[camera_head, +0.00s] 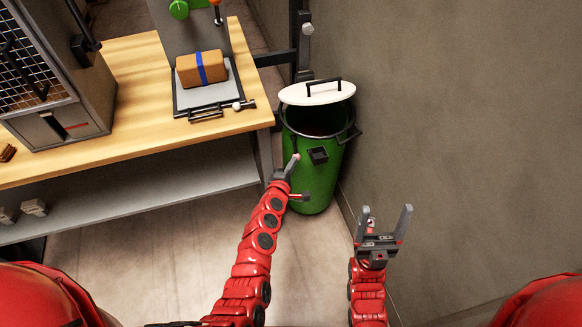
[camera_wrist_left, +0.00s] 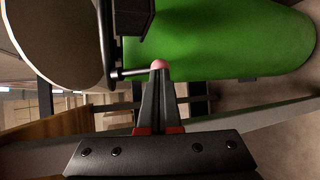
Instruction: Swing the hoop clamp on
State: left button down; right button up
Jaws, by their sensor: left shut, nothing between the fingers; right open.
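A green drum (camera_head: 316,186) stands in the corner by the wall. Its white lid (camera_head: 335,94) with a black handle sits at the back of the mouth, leaving the dark opening visible in front. A dark hoop clamp (camera_head: 343,137) runs around the rim, with a dark block at the front. In the left wrist view a thin rod (camera_wrist_left: 132,72) ends in a pinkish knob (camera_wrist_left: 160,64). My left gripper (camera_head: 293,163) is shut and empty; its tips (camera_wrist_left: 159,76) are right at the knob; contact is unclear. My right gripper (camera_head: 386,215) is open and empty, right of the drum.
A wooden workbench (camera_head: 140,75) stands to the left, holding a caged machine (camera_head: 50,70) and a brown packet with a blue band (camera_head: 202,68) on a grey plate. A wall (camera_head: 460,130) closes off the right. The floor before the bench is clear.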

pick_arm(q)
jog(key=t+b, duration=0.1)
jog(key=b, duration=0.3)
jog(key=w+f+m+b, duration=0.1)
jog(key=b, duration=0.4)
jog(key=t+b, duration=0.1)
jog(key=b, duration=0.3)
jog(key=shift+w+a+f+t, duration=0.2)
jog(key=shift+a+f+t, duration=0.05)
jog(key=shift+f+t, duration=0.1)
jog(key=v, duration=1.4)
jog(key=shift+m+p, duration=0.3)
jog(key=shift+p, duration=0.1)
jog(key=shift+a+r, duration=0.1)
jog(key=shift+a, duration=0.05)
